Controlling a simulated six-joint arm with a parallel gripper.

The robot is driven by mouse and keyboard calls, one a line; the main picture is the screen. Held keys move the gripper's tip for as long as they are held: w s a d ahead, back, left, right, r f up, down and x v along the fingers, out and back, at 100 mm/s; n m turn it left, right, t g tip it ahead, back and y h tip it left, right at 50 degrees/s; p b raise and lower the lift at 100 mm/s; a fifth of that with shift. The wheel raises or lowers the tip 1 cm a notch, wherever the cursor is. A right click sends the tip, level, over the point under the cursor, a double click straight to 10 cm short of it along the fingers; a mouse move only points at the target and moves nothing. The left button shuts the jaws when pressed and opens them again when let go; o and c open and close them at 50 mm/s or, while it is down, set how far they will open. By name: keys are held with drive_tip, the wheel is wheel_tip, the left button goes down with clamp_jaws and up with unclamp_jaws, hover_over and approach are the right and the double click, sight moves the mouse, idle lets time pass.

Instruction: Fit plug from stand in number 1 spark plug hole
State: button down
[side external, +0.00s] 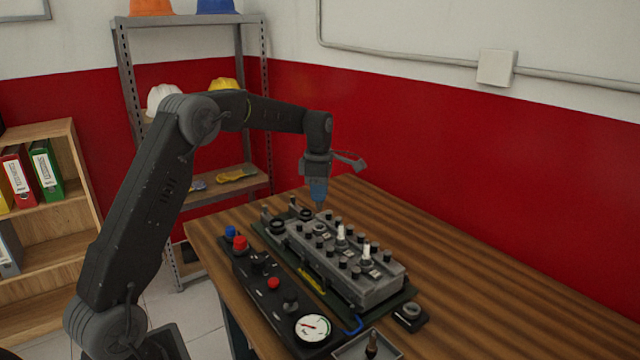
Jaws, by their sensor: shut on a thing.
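The engine trainer's grey cylinder head (345,262) lies on a dark green base on the wooden table. White-topped spark plugs (341,233) stand upright in its middle row, among black caps. My gripper (319,203) points down above the far end of the head. It is shut on the plug, which is mostly hidden between the fingers; whether its tip touches the head or a hole cannot be told. A small black stand (410,316) with a round socket sits off the near right corner of the head; no plug shows in it.
A black control panel (268,285) with knobs, red buttons and a white gauge (313,328) runs along the head's left side. A grey tray (385,349) with a dark item is at the front edge. The table's right side (480,300) is clear.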

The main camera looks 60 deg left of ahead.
sight(319, 204)
drive_tip(key=shift+f, duration=2.35)
drive_tip(key=shift+f, duration=0.9)
idle(0.8)
drive_tip(key=c, duration=0.7)
unclamp_jaws()
drive_tip(key=shift+c, duration=0.2)
drive_tip(key=shift+o, duration=0.3)
drive_tip(key=shift+r, duration=3.55)
